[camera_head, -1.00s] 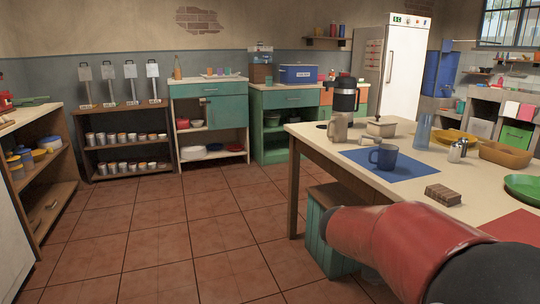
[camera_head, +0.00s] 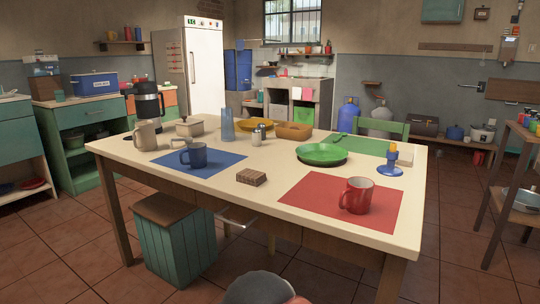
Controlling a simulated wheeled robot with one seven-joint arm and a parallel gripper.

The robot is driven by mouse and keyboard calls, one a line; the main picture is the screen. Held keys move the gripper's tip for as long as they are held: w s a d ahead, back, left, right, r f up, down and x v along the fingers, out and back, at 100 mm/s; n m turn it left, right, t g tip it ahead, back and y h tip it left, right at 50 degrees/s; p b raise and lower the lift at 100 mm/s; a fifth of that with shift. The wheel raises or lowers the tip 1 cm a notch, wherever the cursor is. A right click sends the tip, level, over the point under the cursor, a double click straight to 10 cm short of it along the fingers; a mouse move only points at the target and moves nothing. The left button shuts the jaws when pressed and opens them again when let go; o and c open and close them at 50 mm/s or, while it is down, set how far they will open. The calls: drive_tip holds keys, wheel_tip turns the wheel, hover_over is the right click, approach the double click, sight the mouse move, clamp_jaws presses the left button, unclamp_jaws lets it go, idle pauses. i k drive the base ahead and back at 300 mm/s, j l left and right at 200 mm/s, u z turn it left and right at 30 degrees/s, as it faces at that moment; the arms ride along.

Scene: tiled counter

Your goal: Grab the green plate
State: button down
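The green plate (camera_head: 321,154) lies on the cream tabletop, right of centre, behind the red mat. It looks round and shallow, and a green handle-like piece shows at its far edge. No gripper fingers show. Only a dark, rounded part of my arm with a bit of red shows at the bottom edge, well in front of the table and apart from the plate.
The table (camera_head: 258,205) also holds a red mug (camera_head: 357,195) on a red mat, a blue mug (camera_head: 194,156) on a blue mat, a small brown block (camera_head: 251,177) and a blue candle holder (camera_head: 390,168). A teal stool (camera_head: 178,250) stands at the front left.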

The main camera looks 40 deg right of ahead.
sight(316, 154)
drive_tip(key=z, duration=1.4)
drive_tip(key=k, duration=0.5)
drive_tip(key=k+l+u, duration=0.1)
drive_tip(key=u, duration=1.4)
drive_tip(key=l, duration=1)
drive_tip(key=k+l, duration=0.1)
drive_tip(key=l, duration=0.9)
drive_tip(key=l+u, duration=0.1)
drive_tip(key=l, duration=0.9)
drive_tip(key=k, duration=0.05)
